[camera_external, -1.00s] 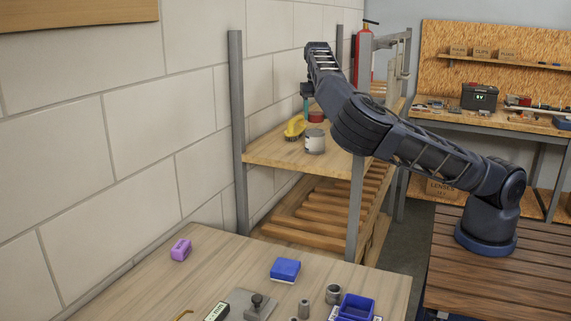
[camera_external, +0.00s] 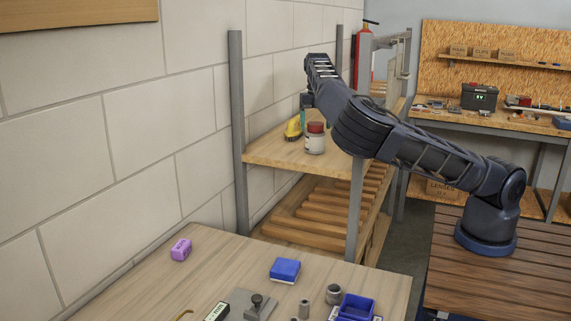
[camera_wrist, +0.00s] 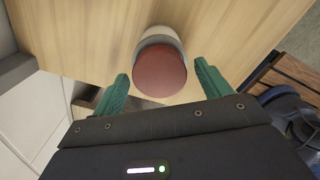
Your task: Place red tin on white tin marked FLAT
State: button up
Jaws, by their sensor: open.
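The red tin (camera_external: 316,128) sits on top of the white tin (camera_external: 314,145) on the upper shelf. In the wrist view the red tin's round top (camera_wrist: 160,71) covers most of the white tin, whose pale rim (camera_wrist: 160,36) shows behind it. The red tin looks roughly centred on it, and the FLAT marking cannot be read. My gripper (camera_wrist: 158,85) is open, its green fingers apart on either side of the red tin. In the external view the gripper is mostly hidden behind my arm.
A yellow object (camera_external: 294,128) stands left of the tins on the wooden shelf (camera_external: 275,153). Metal shelf posts (camera_external: 237,130) rise at the corners, near the block wall.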

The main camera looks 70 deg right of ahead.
aim_at(316, 124)
notch_tip(316, 124, up, 12)
dwell(0.6)
jog(key=shift+r, duration=0.2)
